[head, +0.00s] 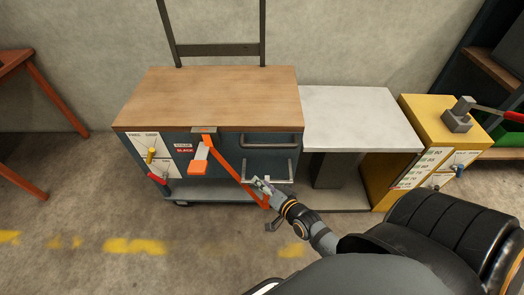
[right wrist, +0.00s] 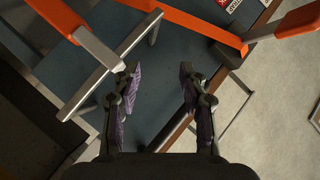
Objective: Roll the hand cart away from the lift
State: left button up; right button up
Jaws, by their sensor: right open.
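The hand cart has a wooden top (head: 210,96) and a dark blue body, and stands close against the left side of the white-topped lift (head: 360,118). Its front has a dark upper handle (head: 271,141) and a silver lower handle (head: 272,180), which also shows in the right wrist view (right wrist: 108,62). A long orange strap or bar (head: 228,168) slants down across the front from a metal bracket. My right gripper (head: 260,184) is open and empty in front of the lower handle. In the right wrist view its fingers (right wrist: 158,88) are apart, with the silver bar left of them. My left gripper is not in view.
The cart's front also carries a yellow knob (head: 151,155) and a red lever (head: 157,179). A yellow cabinet (head: 405,150) with a red-handled lever (head: 490,112) stands at right. An orange-legged table (head: 62,105) is at far left. Floor is clear before the cart.

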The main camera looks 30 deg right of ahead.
aim_at(269, 146)
jog(key=s+d+r+m+t+h, duration=0.2)
jog(key=d+r+m+t+h, duration=0.3)
jog(key=m, duration=0.4)
jog(key=shift+t+y, duration=0.4)
jog(key=shift+y, duration=0.1)
jog(key=x, duration=1.1)
jog(key=shift+s+d+r+b, duration=0.1)
jog(key=shift+d+r+b, duration=0.15)
jog(key=shift+d+b, duration=0.1)
grip_shut()
